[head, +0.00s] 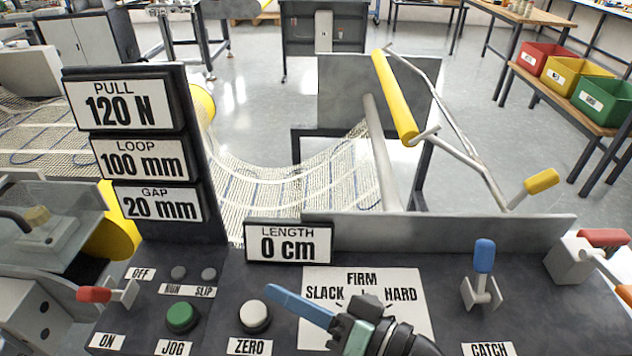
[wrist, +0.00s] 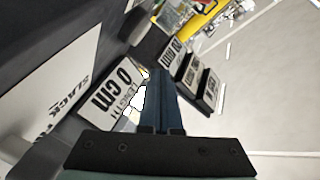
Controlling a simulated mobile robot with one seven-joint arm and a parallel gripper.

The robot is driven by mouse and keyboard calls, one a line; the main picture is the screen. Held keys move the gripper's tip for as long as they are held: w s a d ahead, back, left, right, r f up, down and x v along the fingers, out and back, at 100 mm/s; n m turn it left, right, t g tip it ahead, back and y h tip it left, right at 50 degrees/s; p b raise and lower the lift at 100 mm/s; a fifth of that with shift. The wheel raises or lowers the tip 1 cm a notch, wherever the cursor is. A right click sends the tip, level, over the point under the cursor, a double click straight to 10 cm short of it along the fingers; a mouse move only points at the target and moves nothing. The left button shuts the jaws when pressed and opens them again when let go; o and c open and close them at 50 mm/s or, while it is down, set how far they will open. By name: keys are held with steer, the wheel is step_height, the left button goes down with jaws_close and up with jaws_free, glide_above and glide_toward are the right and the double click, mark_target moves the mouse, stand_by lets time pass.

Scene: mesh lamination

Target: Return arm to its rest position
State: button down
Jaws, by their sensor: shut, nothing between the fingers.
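My gripper (head: 270,289) reaches in from the bottom of the head view over the black control panel (head: 218,325). Its blue fingers are together, with nothing between them, and point up and left. Their tips are just right of and above the white ZERO button (head: 254,315); the height over the panel is hard to judge. The wrist view shows the closed fingers (wrist: 158,75) in front of the LENGTH display (wrist: 125,90), which reads 0 cm. My wrist hides part of the SLACK, FIRM, HARD dial plate (head: 408,290).
A green JOG button (head: 182,316) and red-handled switch (head: 95,294) are left. A blue-handled CATCH lever (head: 484,257) and red-handled lever (head: 603,238) are right. A sign post (head: 215,190) and yellow-gripped bar frame (head: 397,100) rise behind. Mesh (head: 290,185) hangs beyond the panel.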

steer(key=w+d+r+t+h, duration=0.1)
steer(key=w+r+t+h, duration=0.35)
steer(key=r, duration=0.65)
steer(key=w+d+r+t+h, duration=0.2)
steer(key=w+r+t+h, duration=0.25)
steer(key=r, duration=0.55)
steer(key=s+r+t+h, duration=0.3)
steer(key=s+r+t, duration=0.25)
steer(key=r, duration=0.55)
steer(key=s+r+t+h, duration=0.2)
steer(key=s+r+t, duration=0.2)
steer(key=s+r, duration=0.5)
steer(key=w+r+p, duration=0.3)
steer(key=r+p, duration=1.2)
steer(key=r, duration=0.2)
steer(key=shift+d+p, duration=0.4)
steer(key=shift+d, duration=0.05)
